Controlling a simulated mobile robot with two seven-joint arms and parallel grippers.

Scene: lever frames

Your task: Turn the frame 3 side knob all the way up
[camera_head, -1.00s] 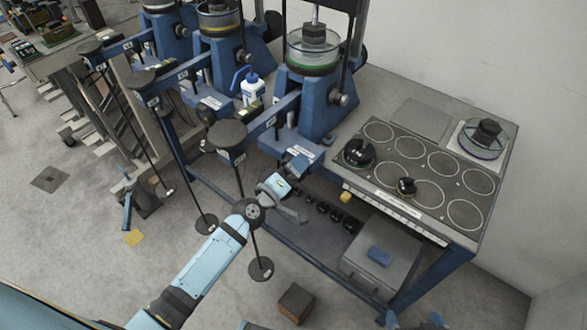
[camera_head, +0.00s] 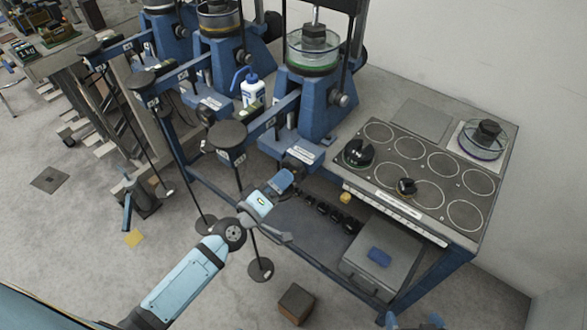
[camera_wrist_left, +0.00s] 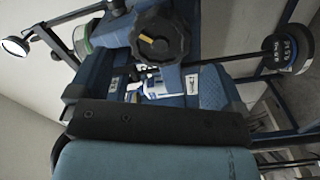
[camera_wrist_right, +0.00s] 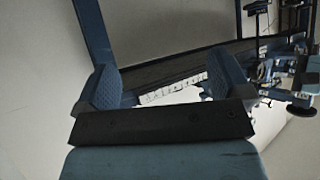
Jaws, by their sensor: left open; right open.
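The nearest blue lever frame (camera_head: 318,105) stands on the bench in the head view, with a small side knob (camera_head: 344,100) on its right. Its number is too small to read. My left gripper (camera_head: 290,176) is open and empty in front of this frame's base, low and left of that knob. In the left wrist view a dark lobed knob with a yellow mark (camera_wrist_left: 160,35) shows beyond the open fingers (camera_wrist_left: 150,88), apart from them. I cannot tell whether it is the same knob. My right gripper (camera_wrist_right: 162,88) is open and empty; the head view shows only bits at its lower edge.
A row of similar frames (camera_head: 215,55) runs to the back left, with lever arms and hanging rods. A blue-white bottle (camera_head: 252,88) stands between frames. Right are a plate with circles (camera_head: 415,170) bearing dark weights, and a grey box (camera_head: 378,262) below. A brown block (camera_head: 296,302) lies on the floor.

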